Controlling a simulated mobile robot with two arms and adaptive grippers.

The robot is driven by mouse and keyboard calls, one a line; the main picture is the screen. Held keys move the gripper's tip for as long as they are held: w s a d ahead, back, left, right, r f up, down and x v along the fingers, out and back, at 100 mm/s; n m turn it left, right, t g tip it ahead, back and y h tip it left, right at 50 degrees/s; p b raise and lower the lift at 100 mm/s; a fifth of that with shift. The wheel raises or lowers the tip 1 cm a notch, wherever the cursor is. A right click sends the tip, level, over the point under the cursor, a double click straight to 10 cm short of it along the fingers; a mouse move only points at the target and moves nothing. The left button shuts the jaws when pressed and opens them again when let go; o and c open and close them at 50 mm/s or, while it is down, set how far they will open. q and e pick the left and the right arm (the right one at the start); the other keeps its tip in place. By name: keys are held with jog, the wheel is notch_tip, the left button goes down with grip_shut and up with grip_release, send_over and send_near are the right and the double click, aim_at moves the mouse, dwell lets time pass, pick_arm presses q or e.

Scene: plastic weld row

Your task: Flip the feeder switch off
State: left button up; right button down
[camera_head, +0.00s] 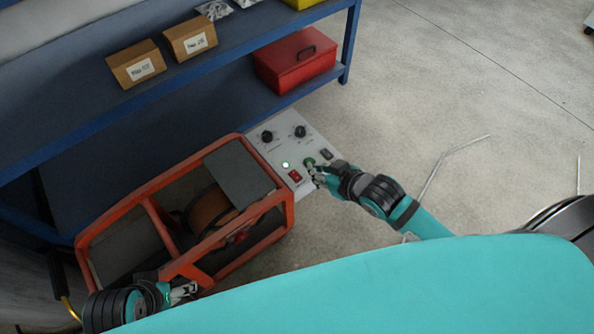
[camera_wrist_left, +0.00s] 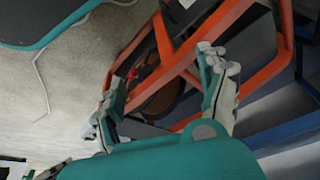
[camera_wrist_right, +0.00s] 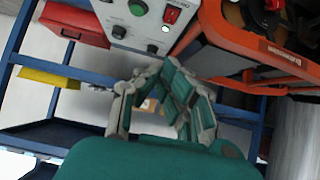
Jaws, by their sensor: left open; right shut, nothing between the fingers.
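Labels are too small to read. The red switch also shows in the right wrist view (camera_wrist_right: 172,14), above and beyond the fingers. My right gripper (camera_head: 316,175) is shut and empty, close to the panel's near edge beside the red switch and green button; contact cannot be told. My left gripper (camera_wrist_left: 160,75) is open and empty near the feeder's orange frame.
Two black knobs (camera_head: 300,131) sit on the panel's far part. A blue shelf rack (camera_head: 205,60) behind holds cardboard boxes (camera_head: 136,64) and a red toolbox (camera_head: 295,60). Concrete floor (camera_head: 440,90) is open to the right.

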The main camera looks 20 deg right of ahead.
aim_at(296, 175)
pick_arm(q)
jog(key=shift+v, duration=0.8)
pick_arm(e)
jog(key=shift+r, duration=0.1)
pick_arm(q)
jog(key=shift+w, duration=0.1)
